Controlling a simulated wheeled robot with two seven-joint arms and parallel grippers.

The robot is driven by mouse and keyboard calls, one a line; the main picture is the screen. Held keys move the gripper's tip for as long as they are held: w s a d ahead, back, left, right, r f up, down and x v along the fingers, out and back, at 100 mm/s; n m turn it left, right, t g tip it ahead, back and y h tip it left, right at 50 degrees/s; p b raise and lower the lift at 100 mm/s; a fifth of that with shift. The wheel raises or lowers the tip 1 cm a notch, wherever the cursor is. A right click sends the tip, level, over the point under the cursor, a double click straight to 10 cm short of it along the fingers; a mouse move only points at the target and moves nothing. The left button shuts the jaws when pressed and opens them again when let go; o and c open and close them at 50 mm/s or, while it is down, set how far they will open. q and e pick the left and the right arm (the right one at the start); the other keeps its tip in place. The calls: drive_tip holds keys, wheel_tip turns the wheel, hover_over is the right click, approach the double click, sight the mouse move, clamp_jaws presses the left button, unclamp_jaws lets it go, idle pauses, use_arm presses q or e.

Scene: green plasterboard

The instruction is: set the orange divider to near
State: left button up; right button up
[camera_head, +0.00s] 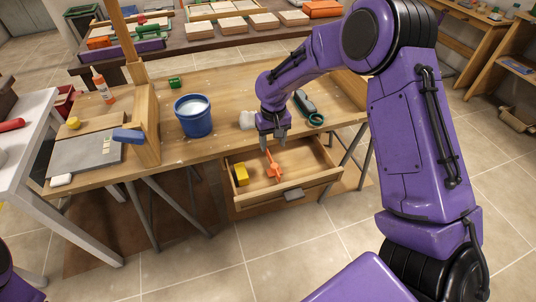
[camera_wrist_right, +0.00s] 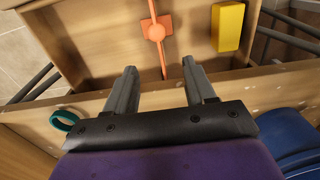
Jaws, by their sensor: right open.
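The orange divider (camera_head: 273,168) stands in the open wooden drawer (camera_head: 325,172) under the workbench. In the right wrist view the orange divider (camera_wrist_right: 156,30) is a thin bar with a round knob on a small square plate. My right gripper (camera_head: 272,146) points down over the back of the drawer. My left gripper is out of view.
A yellow block (camera_head: 241,175) lies in the drawer, left of the divider. On the bench (camera_head: 235,88) are a blue bucket (camera_head: 193,115), a green block (camera_head: 174,83) and a teal-ringed tool (camera_head: 316,120). A wooden post stands at the bench's left. Floor before the drawer is clear.

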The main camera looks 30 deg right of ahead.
sight(273, 162)
drive_tip(key=f, duration=0.9)
drive_tip(key=shift+s+f, duration=0.1)
drive_tip(key=shift+s, duration=0.1)
